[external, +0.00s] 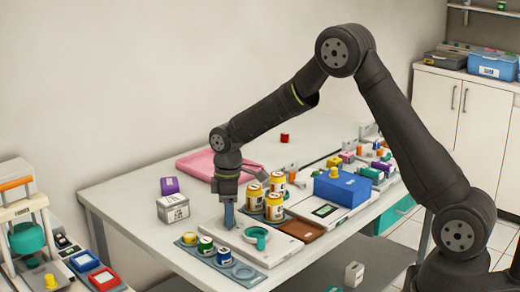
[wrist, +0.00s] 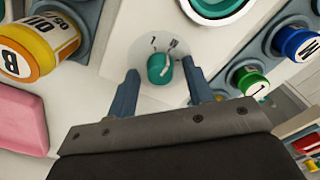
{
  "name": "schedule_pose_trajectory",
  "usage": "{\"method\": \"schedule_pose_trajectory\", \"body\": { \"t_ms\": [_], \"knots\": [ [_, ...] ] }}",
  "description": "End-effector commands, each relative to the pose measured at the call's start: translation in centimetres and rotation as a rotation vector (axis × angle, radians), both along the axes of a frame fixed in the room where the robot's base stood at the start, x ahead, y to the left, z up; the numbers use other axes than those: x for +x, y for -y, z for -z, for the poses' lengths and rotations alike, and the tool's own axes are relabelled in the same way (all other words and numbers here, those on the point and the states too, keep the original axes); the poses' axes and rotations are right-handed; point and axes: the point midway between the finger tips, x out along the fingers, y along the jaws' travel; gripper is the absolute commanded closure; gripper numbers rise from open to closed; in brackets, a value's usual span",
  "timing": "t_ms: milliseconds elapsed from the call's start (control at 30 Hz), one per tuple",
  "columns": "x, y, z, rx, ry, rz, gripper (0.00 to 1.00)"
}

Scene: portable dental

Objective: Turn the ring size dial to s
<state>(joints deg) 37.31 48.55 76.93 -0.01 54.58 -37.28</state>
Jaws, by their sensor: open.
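The ring size dial (wrist: 160,69) is a teal knob with a light pointer edge, set on a pale round plate with small dark marks I cannot read clearly. In the wrist view, my gripper (wrist: 160,76) is open, with one blue-grey finger on each side of the knob and a gap on both sides. In the external view, my gripper (external: 228,215) points straight down over the left part of the light panel (external: 268,258). The knob is hidden there behind the fingers.
A teal ring-shaped holder (external: 257,237) sits right of my gripper. Orange-and-white bottles (external: 274,206) stand close behind it. Lidded pots, green (external: 206,245) and blue (external: 224,256), stand in front. A white box (external: 173,208) is to the left, and a pink tray (external: 200,164) lies behind.

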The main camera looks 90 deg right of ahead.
Motion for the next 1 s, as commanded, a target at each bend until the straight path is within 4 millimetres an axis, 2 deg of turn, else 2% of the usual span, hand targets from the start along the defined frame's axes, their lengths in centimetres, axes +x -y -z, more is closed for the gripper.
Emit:
{"method": "schedule_pose_trajectory", "body": {
  "t_ms": [300, 500, 533, 767, 1000],
  "knots": [
    [0.01, 0.01, 0.22, -0.001, 0.001, 0.0, 0.55],
    [0.02, 0.01, 0.2, -0.001, 0.001, 0.0, 0.94],
    [0.02, 0.02, 0.2, -0.001, 0.001, 0.0, 0.97],
    [0.03, 0.02, 0.18, -0.001, 0.001, 0.016, 0.97],
    [0.04, 0.02, 0.17, -0.001, 0.001, 0.123, 0.97]
  ]
}}
